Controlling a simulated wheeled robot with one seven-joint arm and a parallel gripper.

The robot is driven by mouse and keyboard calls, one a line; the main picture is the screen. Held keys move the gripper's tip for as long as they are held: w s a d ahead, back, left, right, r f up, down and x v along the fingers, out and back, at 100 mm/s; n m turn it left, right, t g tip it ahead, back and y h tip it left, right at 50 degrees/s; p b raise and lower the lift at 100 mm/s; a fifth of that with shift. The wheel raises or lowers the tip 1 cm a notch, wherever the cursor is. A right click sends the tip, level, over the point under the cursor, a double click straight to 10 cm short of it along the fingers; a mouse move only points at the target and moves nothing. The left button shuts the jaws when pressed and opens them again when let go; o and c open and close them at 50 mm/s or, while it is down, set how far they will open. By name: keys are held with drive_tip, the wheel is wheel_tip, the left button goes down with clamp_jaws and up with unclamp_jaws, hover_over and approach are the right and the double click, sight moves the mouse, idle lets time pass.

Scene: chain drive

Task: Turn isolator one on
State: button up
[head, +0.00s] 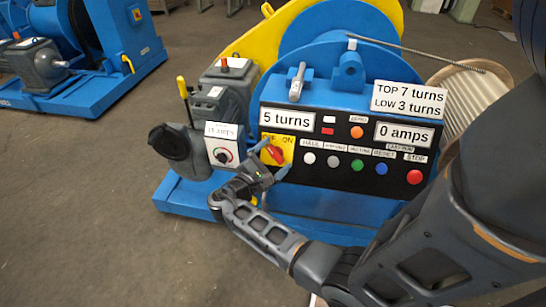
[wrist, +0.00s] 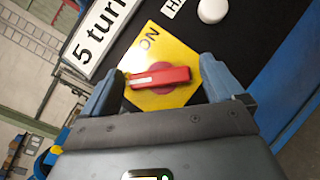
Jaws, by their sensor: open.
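A yellow isolator plate (head: 288,143) with a red rotary handle (head: 276,154) sits at the left end of the black control panel. An "ON" mark shows at the plate's upper right; the other mark is partly covered. No isolator number is readable. In the wrist view the red handle (wrist: 158,77) lies lengthwise between the fingers, its ends facing them, not pointing at "ON" (wrist: 150,38). My gripper (head: 273,159) is open in front of the plate. Its blue fingertips (wrist: 163,80) stand either side of the handle; I cannot tell whether they touch it.
The black panel (head: 325,175) has several buttons right of the isolator and displays reading "5 turns" and "0 amps". Another blue machine (head: 85,70) stands further left. Floor is clear at lower left.

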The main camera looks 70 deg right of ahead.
drive_tip(key=shift+c, duration=0.4)
drive_tip(key=c, duration=1)
drive_tip(key=shift+o, duration=0.2)
drive_tip(key=shift+m, duration=0.3)
drive_tip(key=m+y, duration=0.1)
drive_tip(key=m, duration=0.1)
drive_tip(key=m+g+y, duration=0.1)
drive_tip(key=m+y, duration=0.1)
drive_tip(key=m, duration=0.1)
drive_tip(key=shift+w+r+g, duration=0.15)
drive_tip(key=shift+g, duration=0.15)
drive_tip(key=m+y, duration=0.1)
drive_tip(key=m, duration=0.1)
drive_tip(key=m+y+p, duration=0.1)
drive_tip(key=m, duration=0.1)
drive_tip(key=shift+d+r+y, duration=0.1)
drive_tip(key=shift+r+y, duration=0.05)
drive_tip(key=shift+y, duration=0.25)
drive_tip(key=m+t+y+p, duration=0.1)
drive_tip(key=m+y+p, duration=0.1)
drive_tip(key=m, duration=0.2)
drive_tip(key=shift+r, duration=0.1)
drive_tip(key=shift+m+t+y+p, duration=0.75)
drive_tip(key=shift+m+t+y, duration=0.2)
drive_tip(key=shift+m, duration=0.65)
